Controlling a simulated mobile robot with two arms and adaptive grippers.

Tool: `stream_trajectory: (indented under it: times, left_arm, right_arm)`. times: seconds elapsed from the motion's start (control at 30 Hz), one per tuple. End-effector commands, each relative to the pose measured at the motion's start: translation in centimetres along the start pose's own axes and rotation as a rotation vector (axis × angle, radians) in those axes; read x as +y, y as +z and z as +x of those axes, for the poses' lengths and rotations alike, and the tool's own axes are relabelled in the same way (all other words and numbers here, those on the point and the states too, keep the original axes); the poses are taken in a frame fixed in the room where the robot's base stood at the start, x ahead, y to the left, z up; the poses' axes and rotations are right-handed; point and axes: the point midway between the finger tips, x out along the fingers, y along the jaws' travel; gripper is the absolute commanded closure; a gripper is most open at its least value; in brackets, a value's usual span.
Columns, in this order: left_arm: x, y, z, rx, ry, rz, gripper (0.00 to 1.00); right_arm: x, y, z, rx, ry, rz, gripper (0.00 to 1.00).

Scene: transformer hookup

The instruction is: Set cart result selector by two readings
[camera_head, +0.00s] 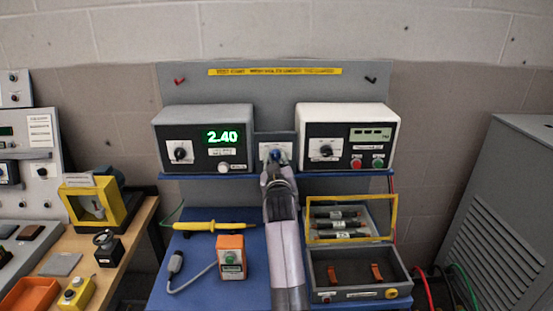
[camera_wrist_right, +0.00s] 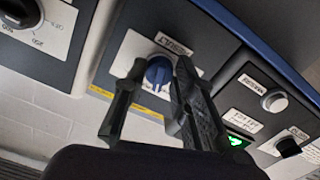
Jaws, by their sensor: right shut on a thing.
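The cart result selector (camera_head: 276,148) sits on a small grey panel between two meters. Its blue knob (camera_wrist_right: 158,74) shows on a white plate in the wrist view. My right gripper (camera_head: 275,163) reaches up to it from below. In the wrist view its two fingers (camera_wrist_right: 157,82) are shut on the knob, one on each side. The left meter (camera_head: 203,138) shows a green 2.40 on its display. The right meter (camera_head: 347,137) has a greyish display too small to read, with red and green buttons. The knob's pointer direction is hard to tell. My left gripper is not in view.
On the blue cart (camera_head: 195,284) below lie a yellow probe (camera_head: 214,226), an orange tester (camera_head: 231,257) and an open yellow-lidded case (camera_head: 360,286). A wooden bench (camera_head: 119,237) stands at left, a grey transformer cabinet (camera_head: 505,215) at right.

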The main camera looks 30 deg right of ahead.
Motion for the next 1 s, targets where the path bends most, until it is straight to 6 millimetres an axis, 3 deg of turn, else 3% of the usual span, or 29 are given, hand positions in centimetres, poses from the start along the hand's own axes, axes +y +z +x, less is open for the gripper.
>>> stream_trajectory:
  times: [0.5,1.0]
  left_arm:
    - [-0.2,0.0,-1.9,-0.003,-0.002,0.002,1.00]
    - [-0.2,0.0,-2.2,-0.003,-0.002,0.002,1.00]
  right_arm:
    - [0.1,-0.3,0.0,0.005,0.000,-0.386,1.00]
    - [0.0,-0.2,0.0,0.005,0.000,-0.496,1.00]
